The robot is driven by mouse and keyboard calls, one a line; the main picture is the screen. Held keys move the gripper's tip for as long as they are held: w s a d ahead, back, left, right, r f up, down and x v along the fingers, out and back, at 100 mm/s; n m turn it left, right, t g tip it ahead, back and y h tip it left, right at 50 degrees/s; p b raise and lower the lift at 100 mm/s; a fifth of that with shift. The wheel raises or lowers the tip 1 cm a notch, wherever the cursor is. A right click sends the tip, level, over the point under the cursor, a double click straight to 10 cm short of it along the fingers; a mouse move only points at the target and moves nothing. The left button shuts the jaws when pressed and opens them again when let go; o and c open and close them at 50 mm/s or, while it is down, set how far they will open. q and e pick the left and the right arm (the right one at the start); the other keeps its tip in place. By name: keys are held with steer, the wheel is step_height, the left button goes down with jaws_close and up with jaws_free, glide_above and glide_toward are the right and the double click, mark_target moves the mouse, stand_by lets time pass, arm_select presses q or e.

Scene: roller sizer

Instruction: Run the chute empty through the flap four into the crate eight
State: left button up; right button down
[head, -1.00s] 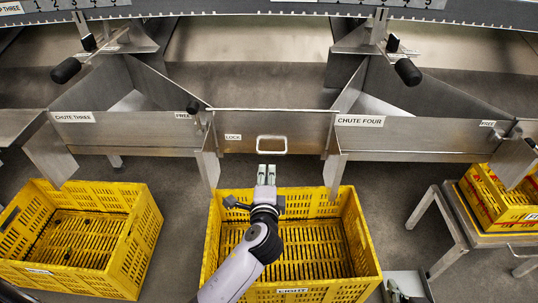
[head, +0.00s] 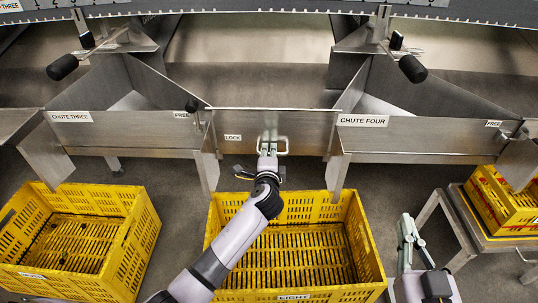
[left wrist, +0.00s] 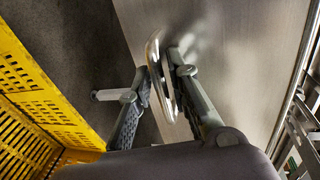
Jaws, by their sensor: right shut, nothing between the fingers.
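A steel panel (head: 236,150) with a LOCK label and a loop handle (head: 284,146) spans the gap between the chute marked three and chute four (head: 450,138). I see no number on this panel. My left gripper (head: 267,150) is at the handle. In the left wrist view, its fingers (left wrist: 163,85) stand apart on either side of the handle bar (left wrist: 153,62); I cannot tell if they touch it. Crate eight (head: 293,296), yellow and labelled EIGHT, stands below on the floor and looks empty. My right gripper (head: 408,226) is shut and empty, right of this crate.
Chute three (head: 130,130) is at left, above another yellow crate (head: 20,274). A further yellow crate (head: 520,222) stands on a metal stand (head: 455,220) at right. Small levers with black knobs (head: 192,105) sit by the chutes. Bare floor shows between the crates.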

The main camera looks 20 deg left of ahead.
arm_select(q)
steer(key=shift+c, duration=0.3)
jaws_close()
stand_by(0.5)
